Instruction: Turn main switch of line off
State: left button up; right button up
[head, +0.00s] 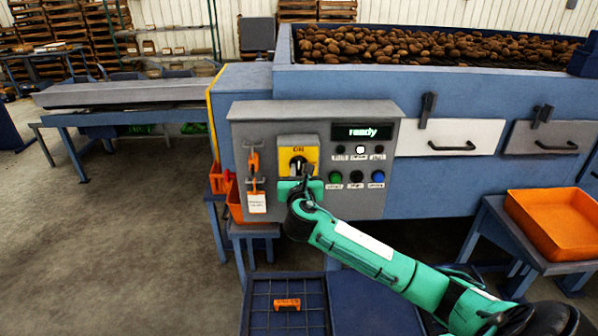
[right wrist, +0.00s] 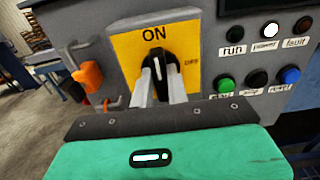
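The main switch is a black rotary knob (right wrist: 157,64) on a yellow plate (right wrist: 184,40) marked ON at the top, with a smaller, blurred label at the right. Its white pointer mark stands upright, toward ON. In the head view the yellow plate (head: 312,155) sits on the grey control panel (head: 262,118). My right gripper (right wrist: 161,88) is at the knob, one finger on each side, and looks closed on it. In the head view my right gripper (head: 300,184) partly covers the lower plate. My left gripper is in neither view.
The panel display (head: 362,132) reads "ready", and a white lamp (right wrist: 270,30) is lit. Green, black and blue buttons (head: 356,176) sit right of the switch. An orange padlock-like item (head: 254,161) hangs at the left. An orange tray (head: 560,222) stands at the right.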

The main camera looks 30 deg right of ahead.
grip_shut()
jog(key=m, duration=0.3)
jog(key=shift+f+m+b, duration=0.15)
jog(key=shift+m+b, duration=0.15)
jog(key=shift+b, duration=0.1)
jog(key=m, duration=0.2)
jog(key=m+b, duration=0.1)
jog(key=m, duration=0.1)
jog(key=shift+s+d+f+m, duration=0.1)
jog(key=shift+s+d+m, duration=0.05)
jog(key=shift+m, duration=0.15)
jog(key=shift+d+f+m+b, duration=0.1)
jog(key=shift+m+b, duration=0.75)
jog(key=shift+m, duration=1.55)
jog(key=shift+f+m+b, duration=0.1)
jog(key=shift+m+b, duration=0.75)
jog(key=shift+m, duration=1.55)
